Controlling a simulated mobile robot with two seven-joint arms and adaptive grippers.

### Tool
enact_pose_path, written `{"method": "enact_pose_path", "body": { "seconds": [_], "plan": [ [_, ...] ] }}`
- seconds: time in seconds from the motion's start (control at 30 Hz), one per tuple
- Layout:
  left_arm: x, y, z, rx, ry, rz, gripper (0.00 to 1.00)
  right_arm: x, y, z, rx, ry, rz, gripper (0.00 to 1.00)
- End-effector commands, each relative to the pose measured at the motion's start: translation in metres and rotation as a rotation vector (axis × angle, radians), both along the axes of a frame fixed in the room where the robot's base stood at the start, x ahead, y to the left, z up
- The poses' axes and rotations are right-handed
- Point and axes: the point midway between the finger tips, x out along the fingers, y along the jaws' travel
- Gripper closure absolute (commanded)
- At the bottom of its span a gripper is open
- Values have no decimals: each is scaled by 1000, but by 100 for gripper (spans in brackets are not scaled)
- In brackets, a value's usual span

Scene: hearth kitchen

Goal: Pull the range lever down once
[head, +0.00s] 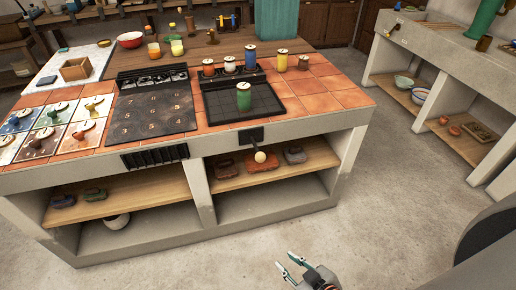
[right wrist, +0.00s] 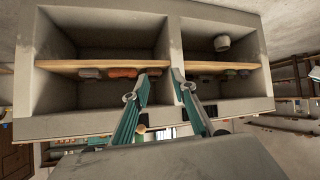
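The range lever (head: 259,156) has a cream ball knob and a dark mount on the front edge of the tiled counter, below the black grill plate. Its knob sticks out in front of the counter's face. My right gripper (head: 286,262) is low over the floor in front of the counter, well below the lever and apart from it. Its two fingers are spread, with nothing between them. In the right wrist view the fingers (right wrist: 154,87) also stand apart, and the counter appears upside down. My left gripper is not in view.
The tiled counter (head: 310,103) holds a dark number board (head: 152,112), a black grill plate (head: 215,104) and several coloured canisters. Open shelves below hold small dishes. A second counter (head: 440,45) stands at the right. The floor between is clear.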

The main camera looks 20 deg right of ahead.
Motion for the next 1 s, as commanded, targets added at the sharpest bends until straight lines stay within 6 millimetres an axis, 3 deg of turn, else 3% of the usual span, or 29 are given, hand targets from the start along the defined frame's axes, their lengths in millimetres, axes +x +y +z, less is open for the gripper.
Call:
{"method": "enact_pose_path", "body": {
  "seconds": [0.03, 0.07, 0.1, 0.3, 0.5, 0.6, 0.7, 1.0],
  "plan": [
    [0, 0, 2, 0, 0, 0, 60, 13, -2, 11, 13, -24, -19, 91],
    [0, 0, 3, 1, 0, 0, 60, 22, -3, 18, 24, -41, -36, 99],
    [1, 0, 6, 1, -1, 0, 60, 35, -6, 29, 44, -69, -63, 100],
    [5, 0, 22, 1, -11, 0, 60, 120, -23, 115, 210, -255, -227, 100],
    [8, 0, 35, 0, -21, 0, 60, 174, -37, 189, 370, -405, -327, 100],
    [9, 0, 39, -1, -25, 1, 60, 187, -41, 209, 420, -444, -351, 100],
    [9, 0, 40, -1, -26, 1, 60, 191, -42, 217, 440, -459, -359, 100],
    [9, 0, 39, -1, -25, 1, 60, 192, -42, 217, 443, -459, -361, 100]
  ]
}}
